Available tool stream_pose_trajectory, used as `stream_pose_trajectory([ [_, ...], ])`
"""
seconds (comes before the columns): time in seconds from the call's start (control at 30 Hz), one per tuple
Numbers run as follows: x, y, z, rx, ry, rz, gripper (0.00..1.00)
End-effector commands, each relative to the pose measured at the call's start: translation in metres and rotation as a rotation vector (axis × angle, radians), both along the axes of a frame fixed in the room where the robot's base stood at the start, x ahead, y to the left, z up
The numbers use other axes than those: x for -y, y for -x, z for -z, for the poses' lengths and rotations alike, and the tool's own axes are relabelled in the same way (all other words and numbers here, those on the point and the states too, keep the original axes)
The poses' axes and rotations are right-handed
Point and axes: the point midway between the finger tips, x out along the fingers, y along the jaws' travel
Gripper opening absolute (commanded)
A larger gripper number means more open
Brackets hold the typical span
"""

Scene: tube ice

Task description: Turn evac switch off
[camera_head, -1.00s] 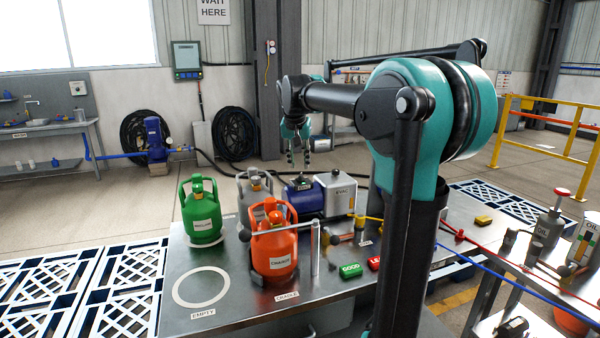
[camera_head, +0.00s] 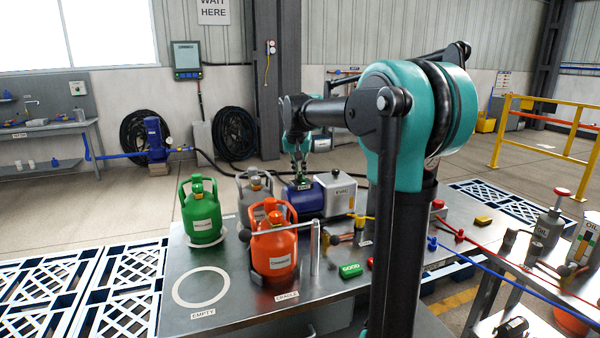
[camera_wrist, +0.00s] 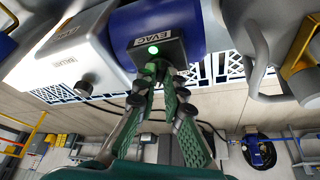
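The evac switch (camera_wrist: 153,41) is a small black box labelled EVAC with a lit green light, mounted on the blue pump (camera_wrist: 205,32). In the head view, the blue pump (camera_head: 304,201) stands on the metal bench, with the dark switch (camera_head: 299,183) on top. My gripper (camera_wrist: 159,72) has its green fingers pointed at the switch. The fingertips are close together right at the switch's near edge and cover part of it. Whether they touch it or hold a lever is hidden. My gripper also shows in the head view (camera_head: 300,173), over the pump.
An orange cylinder (camera_head: 272,251), a grey cylinder (camera_head: 246,192) and a green cylinder (camera_head: 202,216) stand left of the pump. A silver box (camera_head: 337,194) adjoins the pump's right. The bench around the EMPTY ring (camera_head: 201,270) is clear.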

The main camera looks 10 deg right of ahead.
Motion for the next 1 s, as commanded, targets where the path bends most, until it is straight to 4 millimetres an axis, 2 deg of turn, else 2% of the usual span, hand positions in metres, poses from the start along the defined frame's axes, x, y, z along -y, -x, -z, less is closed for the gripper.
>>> stream_pose_trajectory([
  [0.47, 0.0012, 0.0005, -0.0001, 0.000, -0.001, -0.052, 0.00],
  [0.67, 0.0031, 0.0006, -0.0002, 0.001, -0.002, -0.174, 0.00],
  [1.0, 0.0074, 0.0003, -0.0002, 0.001, -0.002, -0.485, 0.00],
])
